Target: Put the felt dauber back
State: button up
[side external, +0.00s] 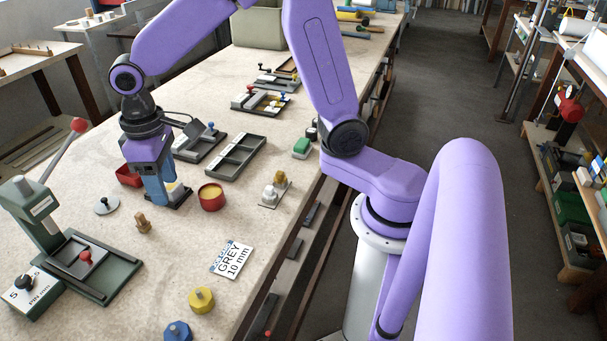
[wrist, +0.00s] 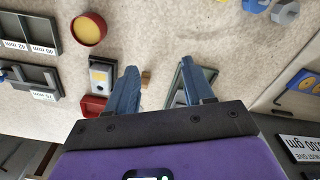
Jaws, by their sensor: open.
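A small wooden peg-like piece (side external: 143,223) stands on the bench; it may be the felt dauber, but I cannot tell for sure. In the wrist view it is a small brown block (wrist: 146,77), between the fingers and closer to the left one. My gripper (side external: 161,192) points down over the bench, behind the wooden piece in the side view. Its blue fingers (wrist: 158,70) are apart with nothing held. A dark tray with a yellow and white pad (side external: 177,192) is beside the fingers, partly hidden. A red round tin with a yellow top (side external: 211,198) stands to its right.
A green lever press (side external: 92,268) stands at the left. A red box (side external: 129,176) is behind my gripper.

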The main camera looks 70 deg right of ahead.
jog(key=s+d+n, duration=0.4)
jog(key=s+d, duration=0.1)
jog(key=s, duration=0.6)
jog(key=s+d+n, duration=0.3)
jog(key=s+d, duration=0.2)
jog(key=s, duration=0.7)
jog(key=shift+s+n, duration=0.2)
jog(key=shift+n, duration=0.2)
